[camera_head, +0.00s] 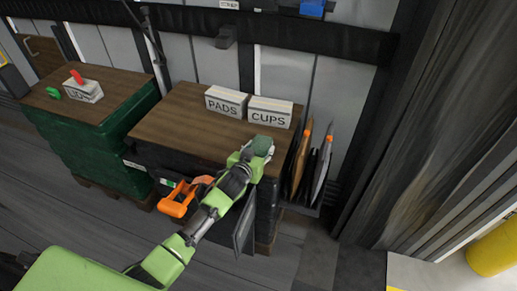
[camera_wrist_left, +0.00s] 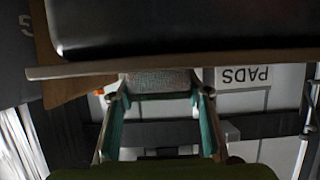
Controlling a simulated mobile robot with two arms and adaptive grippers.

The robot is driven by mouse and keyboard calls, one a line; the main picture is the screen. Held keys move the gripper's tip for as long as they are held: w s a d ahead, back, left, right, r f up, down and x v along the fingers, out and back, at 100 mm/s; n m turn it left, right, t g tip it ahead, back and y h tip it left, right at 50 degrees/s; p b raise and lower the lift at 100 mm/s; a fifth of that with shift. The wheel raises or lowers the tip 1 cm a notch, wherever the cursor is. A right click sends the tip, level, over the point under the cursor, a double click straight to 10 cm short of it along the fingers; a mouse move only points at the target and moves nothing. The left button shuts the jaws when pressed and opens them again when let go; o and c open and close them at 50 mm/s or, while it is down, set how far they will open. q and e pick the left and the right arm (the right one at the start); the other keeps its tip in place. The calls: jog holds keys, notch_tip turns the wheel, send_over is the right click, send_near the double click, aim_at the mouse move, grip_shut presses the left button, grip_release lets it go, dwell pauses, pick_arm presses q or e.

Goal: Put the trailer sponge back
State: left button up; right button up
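The sponge (camera_head: 262,146) is a small grey-green block at the tip of my left arm, over the front right part of the brown table top (camera_head: 180,118). My left gripper (camera_head: 250,153) is shut on it. In the left wrist view the sponge (camera_wrist_left: 160,82) shows as a speckled block between the two teal-lined fingers of the gripper (camera_wrist_left: 158,95). A brown board edge and a dark surface cut across that view in front of it. Whether the sponge touches the table is unclear. My right gripper is not in view.
White boxes marked PADS (camera_head: 226,101) and CUPS (camera_head: 270,112) stand at the table's back. Upright panels (camera_head: 322,160) stand right of it. An orange object (camera_head: 180,199) is at its front. A left table carries a white box (camera_head: 84,91) with red and green items.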

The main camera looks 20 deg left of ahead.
pick_arm(q)
jog(key=o, duration=0.3)
jog(key=shift+o, duration=0.2)
jog(key=shift+r, duration=0.1)
jog(key=shift+s+r, duration=0.1)
jog(key=shift+r, duration=0.05)
jog(key=p+v, duration=0.1)
jog(key=v, duration=1)
jog(key=shift+s+r, duration=0.2)
jog(key=shift+s, duration=0.15)
